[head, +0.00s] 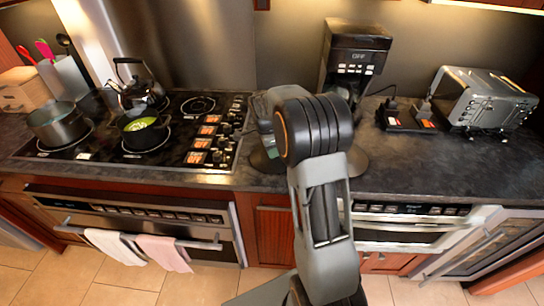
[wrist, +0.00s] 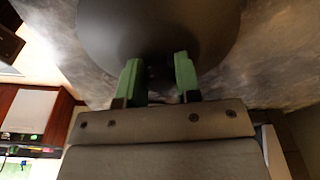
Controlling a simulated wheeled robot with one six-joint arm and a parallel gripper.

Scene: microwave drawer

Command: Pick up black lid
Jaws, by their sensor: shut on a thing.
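The black lid (wrist: 215,25) is a dark, smooth round disc at the top of the wrist view. In the head view the lid (head: 358,162) shows as a dark grey disc edge at the counter's front, mostly hidden behind my arm. My gripper (wrist: 157,70) has two green fingers, shut on the lid's small dark knob at its centre. Part of a green finger also shows left of my arm in the head view. I cannot tell whether the lid rests on the counter or is just above it.
The dark counter (head: 400,165) is clear to the right. A black coffee maker (head: 355,55) stands behind my arm, a toaster (head: 485,98) at right. The stove at left holds a green-filled pot (head: 143,130), a steel pot (head: 57,125) and a kettle (head: 140,88).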

